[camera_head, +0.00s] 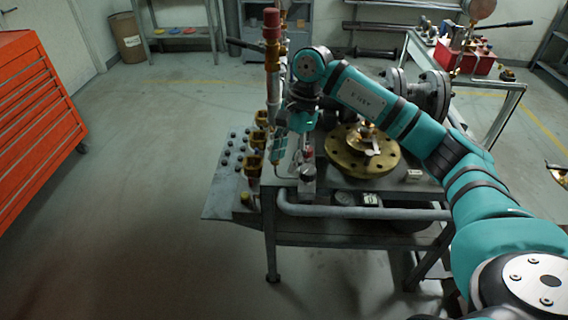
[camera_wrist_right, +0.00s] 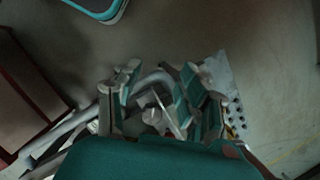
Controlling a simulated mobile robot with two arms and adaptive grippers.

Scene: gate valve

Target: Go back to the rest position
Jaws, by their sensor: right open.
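My right arm reaches in from the right of the head view, over the workbench (camera_head: 330,238). My right gripper (camera_head: 289,158) hangs downward near the bench's left end, beside the upright red-capped pipe (camera_head: 272,58). In the right wrist view its two fingers (camera_wrist_right: 157,92) are apart, with nothing clearly held between them. A round brass flange (camera_head: 345,168) lies on the bench to the right of the gripper. A grey flanged valve body (camera_head: 432,97) stands behind my arm, partly hidden by it. My left gripper is in neither view.
A red tool cabinet (camera_head: 35,115) stands at the left. A grey pipe (camera_head: 360,212) runs along the bench front. A second bench (camera_head: 500,112) with a red box (camera_head: 465,60) is at the back right. The floor left of the bench is clear.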

